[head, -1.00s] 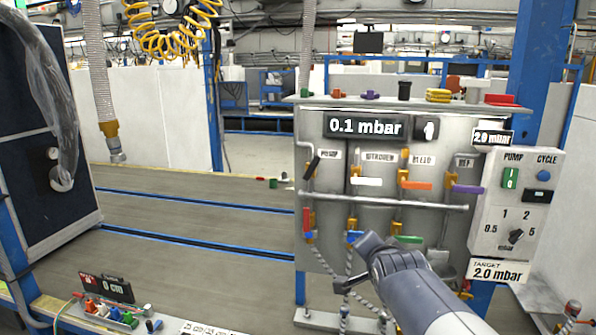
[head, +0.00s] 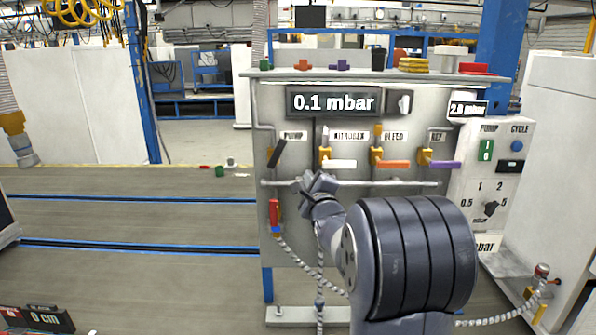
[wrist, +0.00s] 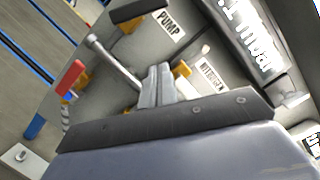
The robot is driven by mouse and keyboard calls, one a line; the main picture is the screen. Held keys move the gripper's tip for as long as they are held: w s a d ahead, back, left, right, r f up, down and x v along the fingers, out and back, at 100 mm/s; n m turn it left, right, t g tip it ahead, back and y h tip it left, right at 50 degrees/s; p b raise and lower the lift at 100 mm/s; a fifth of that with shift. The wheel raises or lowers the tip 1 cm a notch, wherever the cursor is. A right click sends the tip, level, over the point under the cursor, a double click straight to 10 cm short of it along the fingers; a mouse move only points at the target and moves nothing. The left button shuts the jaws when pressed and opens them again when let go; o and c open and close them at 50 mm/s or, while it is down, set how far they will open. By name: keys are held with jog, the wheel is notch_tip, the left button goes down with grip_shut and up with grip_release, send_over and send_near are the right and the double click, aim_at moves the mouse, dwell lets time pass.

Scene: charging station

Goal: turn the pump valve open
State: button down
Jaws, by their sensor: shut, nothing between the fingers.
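The pump valve has a black handle (head: 277,152), tilted with its upper end to the right, on the panel's left side beside the PUMP label (head: 293,135). In the wrist view the black handle (wrist: 140,11) shows at the top edge, partly cut off, over a yellow body. My gripper (head: 318,182) is shut and empty, in front of the horizontal pipe, below and to the right of the pump handle and apart from it. In the wrist view its closed fingers (wrist: 157,84) point up between the PUMP and NITROGEN labels.
The nitrogen valve's white handle (head: 341,164), an orange handle (head: 393,165) and a purple handle (head: 444,164) run to the right. A horizontal pipe (head: 400,184) crosses below them. A red handle (head: 274,212) sits lower left. The display (head: 333,102) reads 0.1 mbar.

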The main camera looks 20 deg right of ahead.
aim_at(278, 151)
jog(key=w+a+r+p, duration=0.1)
jog(key=w+p, duration=0.3)
jog(key=w, duration=0.6)
jog(key=shift+a+r, duration=0.4)
jog(key=shift+r, duration=0.4)
